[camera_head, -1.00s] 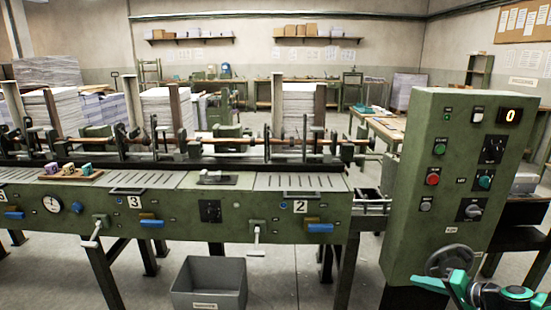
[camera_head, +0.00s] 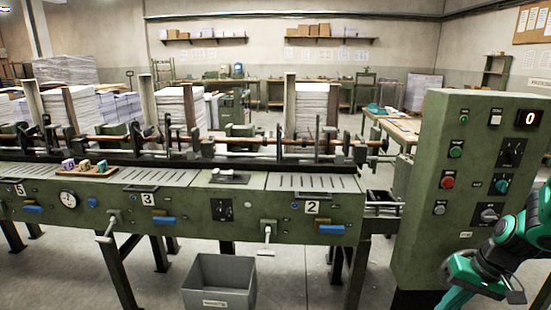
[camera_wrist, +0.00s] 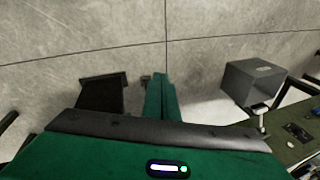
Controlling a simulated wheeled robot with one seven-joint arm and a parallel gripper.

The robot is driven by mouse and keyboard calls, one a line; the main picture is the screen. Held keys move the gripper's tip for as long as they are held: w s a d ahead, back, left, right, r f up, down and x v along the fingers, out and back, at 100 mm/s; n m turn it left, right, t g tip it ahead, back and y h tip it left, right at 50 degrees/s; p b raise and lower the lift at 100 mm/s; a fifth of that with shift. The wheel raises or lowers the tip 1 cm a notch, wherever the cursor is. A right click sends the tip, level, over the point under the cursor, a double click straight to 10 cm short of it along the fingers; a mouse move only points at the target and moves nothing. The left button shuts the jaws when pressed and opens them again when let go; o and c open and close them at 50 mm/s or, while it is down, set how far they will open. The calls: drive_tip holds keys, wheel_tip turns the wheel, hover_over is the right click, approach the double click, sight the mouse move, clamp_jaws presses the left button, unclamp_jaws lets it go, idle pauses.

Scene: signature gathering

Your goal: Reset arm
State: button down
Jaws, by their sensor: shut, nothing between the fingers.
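My gripper (camera_wrist: 160,82) is at the middle of the wrist view, with its two green fingers together and nothing between them. It hangs over bare concrete floor. My green and black arm (camera_head: 505,255) is at the lower right of the head view, in front of the green control cabinet (camera_head: 465,150). It hides the lower right of the cabinet, including the handwheel area.
A long green gathering machine (camera_head: 180,205) spans the head view. A grey bin (camera_head: 220,285) stands on the floor before it and also shows at the right of the wrist view (camera_wrist: 252,85). A small tray of stamps (camera_head: 85,170) lies on the machine. Open floor is in front.

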drive_tip(key=s+a+r+m+g+h, duration=0.2)
drive_tip(key=s+a+r, duration=0.2)
drive_tip(key=s+r, duration=0.9)
drive_tip(key=s, duration=0.2)
drive_tip(key=shift+s+r+h, duration=0.2)
drive_tip(key=shift+s+h, duration=0.1)
